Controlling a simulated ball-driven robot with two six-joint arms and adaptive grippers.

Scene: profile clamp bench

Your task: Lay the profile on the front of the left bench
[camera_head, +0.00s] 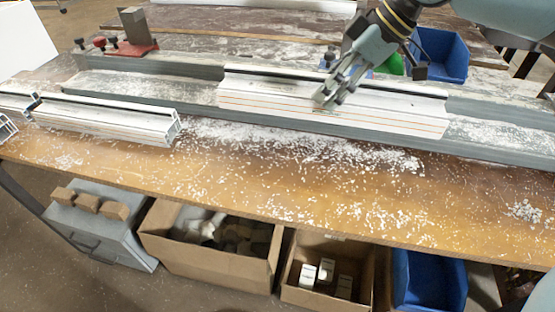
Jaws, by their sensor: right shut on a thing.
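A long white profile (250,98) with thin orange lines on its front face lies along the grey rail in the middle of the bench (290,180). My right gripper (328,98) comes from the top right and is shut on this profile near its middle. The fingers hide a small part of it. I cannot tell whether the profile rests on the rail or is slightly raised. A second white profile (100,120) with an open hollow end lies on the left part of the bench. My left gripper is not in view.
White chips litter the wooden bench top. A red clamp (130,50) stands at the back left. A blue bin (442,55) and a green object (391,66) are behind my right gripper. Below the front edge are cardboard boxes (205,262), a grey case (95,228) and another blue bin (428,280).

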